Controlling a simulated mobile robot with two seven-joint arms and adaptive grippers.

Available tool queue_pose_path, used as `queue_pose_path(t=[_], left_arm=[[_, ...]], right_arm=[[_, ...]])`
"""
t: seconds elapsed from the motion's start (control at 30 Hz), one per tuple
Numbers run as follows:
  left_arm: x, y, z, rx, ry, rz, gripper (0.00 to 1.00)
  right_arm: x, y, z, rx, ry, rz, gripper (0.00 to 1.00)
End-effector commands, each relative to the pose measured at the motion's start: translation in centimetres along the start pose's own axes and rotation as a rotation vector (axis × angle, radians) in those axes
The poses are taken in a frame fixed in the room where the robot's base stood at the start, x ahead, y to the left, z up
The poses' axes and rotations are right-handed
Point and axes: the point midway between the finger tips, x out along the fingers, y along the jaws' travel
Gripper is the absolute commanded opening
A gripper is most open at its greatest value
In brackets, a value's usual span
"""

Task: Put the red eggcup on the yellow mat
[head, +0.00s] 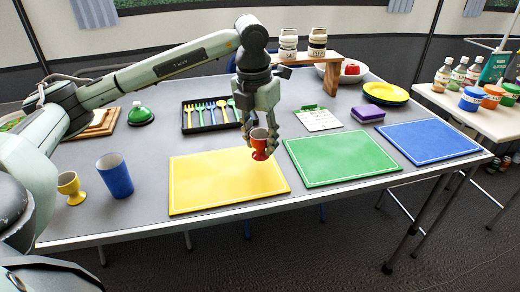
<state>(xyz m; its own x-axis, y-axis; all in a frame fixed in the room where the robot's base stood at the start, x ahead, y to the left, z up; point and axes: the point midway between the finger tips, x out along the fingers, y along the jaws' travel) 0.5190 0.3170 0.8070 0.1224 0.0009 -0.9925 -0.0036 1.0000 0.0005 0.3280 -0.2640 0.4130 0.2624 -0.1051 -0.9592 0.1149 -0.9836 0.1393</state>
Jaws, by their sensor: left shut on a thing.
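The red eggcup (260,147) is in my left gripper (260,140), which is shut on it and points down. Something brown shows inside the cup's top. The eggcup appears upright, over the right part of the yellow mat (215,188), near its right edge. I cannot tell for sure whether its foot touches the mat or hangs above it. The yellow mat lies flat on the grey table and is otherwise bare. My right gripper is not in view.
The green mat (340,160) and blue mat (428,142) lie to the right. A blue cup (115,177) and a yellow eggcup (71,188) stand at left. A cutlery tray (186,128) lies behind the yellow mat. A clipboard (318,121) and purple sponge (368,114) lie behind the green mat.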

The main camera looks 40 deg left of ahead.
Motion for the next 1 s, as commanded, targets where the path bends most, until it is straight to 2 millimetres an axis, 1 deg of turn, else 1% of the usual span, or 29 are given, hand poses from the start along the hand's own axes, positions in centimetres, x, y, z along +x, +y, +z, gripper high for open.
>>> queue_pose_path(t=[0.03,0.1,0.2,0.53,0.67,0.7,0.83,0.87,1.0], left_arm=[[0.9,0.1,-0.3,0.000,0.005,0.001,0.09],[2.0,0.1,-0.4,0.000,0.005,0.001,0.09],[2.9,0.0,-0.5,0.000,0.003,0.000,0.09],[3.3,0.1,-0.5,0.000,0.002,0.000,0.09],[3.5,0.1,-0.5,0.000,0.002,0.000,0.09],[3.4,0.1,-0.5,0.000,0.002,0.000,0.42],[3.4,0.1,-0.5,0.000,0.002,0.000,0.58],[3.4,0.1,-0.5,0.000,0.002,0.000,0.60],[3.4,0.1,-0.5,0.001,0.002,0.000,0.60]], right_arm=[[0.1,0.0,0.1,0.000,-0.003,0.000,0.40],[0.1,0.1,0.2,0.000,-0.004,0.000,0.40],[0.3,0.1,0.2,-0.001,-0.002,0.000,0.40],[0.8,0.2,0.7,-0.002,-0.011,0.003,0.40],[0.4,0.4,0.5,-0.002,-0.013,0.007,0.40],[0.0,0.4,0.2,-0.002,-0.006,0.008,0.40],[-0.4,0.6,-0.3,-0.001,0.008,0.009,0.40],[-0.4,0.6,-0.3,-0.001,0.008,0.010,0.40],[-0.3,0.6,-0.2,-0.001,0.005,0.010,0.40]])
